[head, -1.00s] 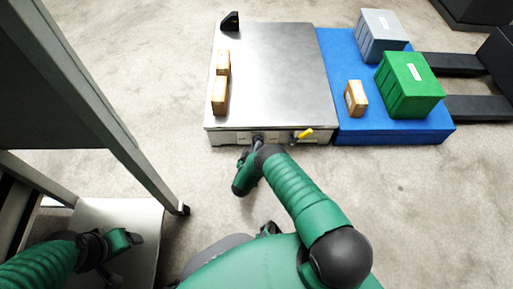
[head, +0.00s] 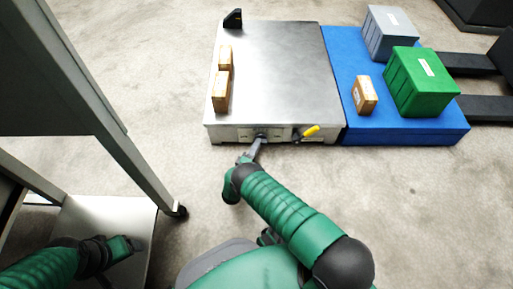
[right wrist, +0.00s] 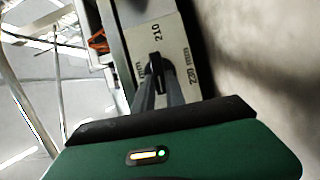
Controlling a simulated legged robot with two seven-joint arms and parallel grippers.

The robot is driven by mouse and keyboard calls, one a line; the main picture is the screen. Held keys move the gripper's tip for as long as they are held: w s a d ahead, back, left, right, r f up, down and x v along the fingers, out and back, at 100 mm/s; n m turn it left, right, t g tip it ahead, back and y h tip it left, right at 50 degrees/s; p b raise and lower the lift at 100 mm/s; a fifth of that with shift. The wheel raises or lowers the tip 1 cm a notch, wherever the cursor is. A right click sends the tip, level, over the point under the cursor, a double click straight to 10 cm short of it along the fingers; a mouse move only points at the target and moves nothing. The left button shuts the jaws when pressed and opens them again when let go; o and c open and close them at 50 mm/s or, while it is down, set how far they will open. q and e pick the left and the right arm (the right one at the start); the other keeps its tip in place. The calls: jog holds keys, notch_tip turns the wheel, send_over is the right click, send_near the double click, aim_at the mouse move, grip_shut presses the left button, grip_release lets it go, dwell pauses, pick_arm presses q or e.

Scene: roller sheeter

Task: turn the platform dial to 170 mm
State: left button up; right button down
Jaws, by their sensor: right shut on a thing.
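The low metal platform (head: 275,70) stands ahead, with the dial (head: 261,136) on its front face. My right gripper (head: 257,146) reaches the dial and is shut on its dark knob. In the right wrist view the two fingers grip the black knob (right wrist: 155,66). I cannot tell exactly which mark the knob points at. My left gripper (head: 128,246) is at the lower left, away from the platform; its jaw opening is unclear.
A yellow-handled lever (head: 310,131) sits right of the dial. Small boxes (head: 221,92) and a black bracket (head: 233,19) stand on the platform. A blue pallet (head: 346,82) holds a green crate (head: 421,86), a grey crate (head: 389,34) and a small box (head: 365,95). A metal frame (head: 140,165) rises at left.

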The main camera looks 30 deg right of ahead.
jog(key=shift+a+f+n, duration=0.2)
jog(key=shift+f+n, duration=0.05)
jog(key=shift+n, duration=0.15)
jog(key=c, duration=1.5)
grip_release()
jog(key=shift+o, duration=0.6)
jog(key=shift+r, duration=0.1)
jog(key=shift+s+a, duration=0.15)
jog(key=shift+s, duration=0.05)
jog(key=p+v, duration=0.1)
jog(key=v, duration=1.5)
jog(key=shift+s+a+f, duration=0.1)
jog(key=shift+f, duration=0.2)
